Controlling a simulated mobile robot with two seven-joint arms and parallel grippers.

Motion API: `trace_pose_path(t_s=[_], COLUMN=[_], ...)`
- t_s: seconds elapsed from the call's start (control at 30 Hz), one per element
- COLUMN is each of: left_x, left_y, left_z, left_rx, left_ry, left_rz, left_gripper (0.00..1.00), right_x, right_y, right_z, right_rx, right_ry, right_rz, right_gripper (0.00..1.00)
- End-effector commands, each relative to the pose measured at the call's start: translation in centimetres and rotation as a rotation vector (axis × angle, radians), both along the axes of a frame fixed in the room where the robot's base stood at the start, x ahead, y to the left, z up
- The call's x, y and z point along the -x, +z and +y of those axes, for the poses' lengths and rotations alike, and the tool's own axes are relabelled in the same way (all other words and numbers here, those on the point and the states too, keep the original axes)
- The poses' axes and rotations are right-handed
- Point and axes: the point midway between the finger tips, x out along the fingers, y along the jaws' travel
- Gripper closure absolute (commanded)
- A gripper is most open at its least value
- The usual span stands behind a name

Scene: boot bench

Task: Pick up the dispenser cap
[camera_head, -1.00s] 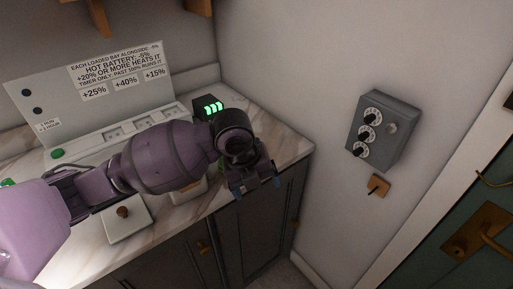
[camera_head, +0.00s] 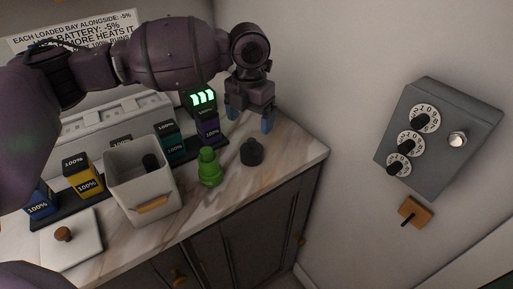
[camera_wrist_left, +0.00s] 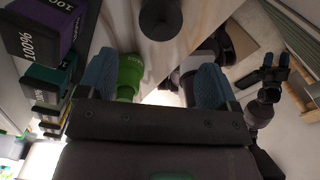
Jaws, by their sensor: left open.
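The dark grey round cap (camera_head: 251,153), which I take to be the dispenser cap, stands on the marble counter near its right end. It also shows in the left wrist view as a dark disc (camera_wrist_left: 160,18) at the top. My left gripper (camera_head: 251,118) is open and empty, above and behind the cap, with its blue fingers pointing down. In the left wrist view the left fingers (camera_wrist_left: 154,75) are spread, with the cap beyond them. My right gripper (camera_wrist_left: 276,62) shows small at the right of that view; its jaw state is unclear.
A green bottle-shaped object (camera_head: 209,168) stands just left of the cap. A light bin (camera_head: 125,193), a knobbed white lid (camera_head: 88,246) and several batteries, one purple (camera_head: 207,126), stand farther left. A dial box (camera_head: 437,133) is on the right wall. The counter's front right corner is clear.

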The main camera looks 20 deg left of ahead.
Motion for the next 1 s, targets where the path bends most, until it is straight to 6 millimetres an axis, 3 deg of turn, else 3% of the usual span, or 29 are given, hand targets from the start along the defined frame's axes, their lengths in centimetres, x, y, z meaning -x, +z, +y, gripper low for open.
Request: trace_pose_path(t_s=[0.4, 0.67, 1.0], left_x=[0.0, -0.2, -0.6], left_y=[-4.9, -6.5, -10.6], left_z=[0.0, -0.1, -0.1], left_rx=[0.0, 0.001, 0.0], left_ry=[0.0, 0.001, 0.001], left_rz=[0.001, 0.0, 0.0], left_gripper=[0.15, 0.15, 0.15], right_x=[0.5, 0.1, 0.2], right_y=[-0.6, -0.4, -1.1], right_z=[-0.2, -0.1, 0.2], right_rx=[0.005, 0.004, -0.004], right_ry=[0.002, 0.003, -0.002], right_rz=[0.01, 0.002, 0.011], right_gripper=[0.46, 0.46, 0.46])
